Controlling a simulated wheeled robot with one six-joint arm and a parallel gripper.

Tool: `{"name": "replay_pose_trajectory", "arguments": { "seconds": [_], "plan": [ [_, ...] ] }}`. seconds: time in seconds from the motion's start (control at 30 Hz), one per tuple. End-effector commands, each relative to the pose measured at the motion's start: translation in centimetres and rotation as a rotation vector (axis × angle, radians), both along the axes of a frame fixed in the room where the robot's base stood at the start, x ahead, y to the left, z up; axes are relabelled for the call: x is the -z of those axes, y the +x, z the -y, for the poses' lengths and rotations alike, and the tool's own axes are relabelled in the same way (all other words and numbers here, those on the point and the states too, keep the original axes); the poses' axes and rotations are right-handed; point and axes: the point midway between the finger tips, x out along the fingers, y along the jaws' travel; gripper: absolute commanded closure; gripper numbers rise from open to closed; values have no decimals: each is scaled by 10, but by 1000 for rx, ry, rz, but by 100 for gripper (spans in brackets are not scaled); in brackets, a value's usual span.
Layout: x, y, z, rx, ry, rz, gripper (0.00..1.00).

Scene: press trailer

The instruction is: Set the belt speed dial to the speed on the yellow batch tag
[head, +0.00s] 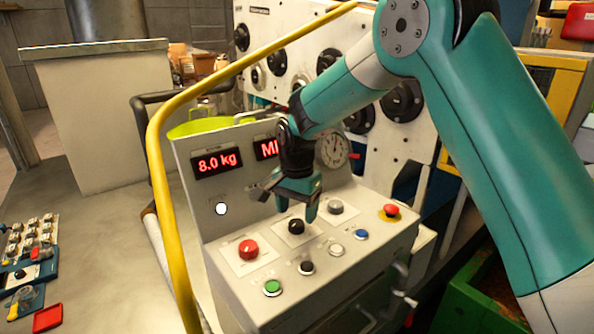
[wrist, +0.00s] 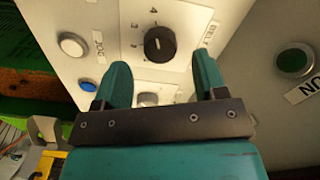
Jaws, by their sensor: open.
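A control panel (head: 285,262) holds knobs and buttons. A black dial (head: 296,227) sits on a pale plate near its middle. The wrist view shows a black dial (wrist: 160,44) with a numbered scale, just beyond my fingertips; its exact setting is too small to read. My gripper (head: 297,203) hangs over the panel, pointing down, close above the dial. In the wrist view my gripper (wrist: 163,75) has its fingers wide apart with nothing between them; I cannot tell if they touch the panel. No yellow batch tag can be made out.
Near the dial are a red button (head: 248,249), green button (head: 272,287), smaller black knob (head: 306,267), grey knob (head: 335,207), blue button (head: 361,234) and red emergency stop (head: 391,210). A display (head: 217,162) reads 8.0 kg. A yellow rail (head: 160,165) runs along the left.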

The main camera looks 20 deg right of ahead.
Motion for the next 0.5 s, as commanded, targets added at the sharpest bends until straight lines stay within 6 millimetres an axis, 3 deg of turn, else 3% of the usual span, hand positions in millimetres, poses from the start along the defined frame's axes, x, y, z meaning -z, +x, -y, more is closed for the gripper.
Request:
{"name": "replay_pose_trajectory", "arguments": {
  "seconds": [0.3, 0.5],
  "plan": [
    [-81, 1, 0, 1, 2, 9, 35],
    [-121, 1, 1, 2, 1, 6, 35]
  ]
}}
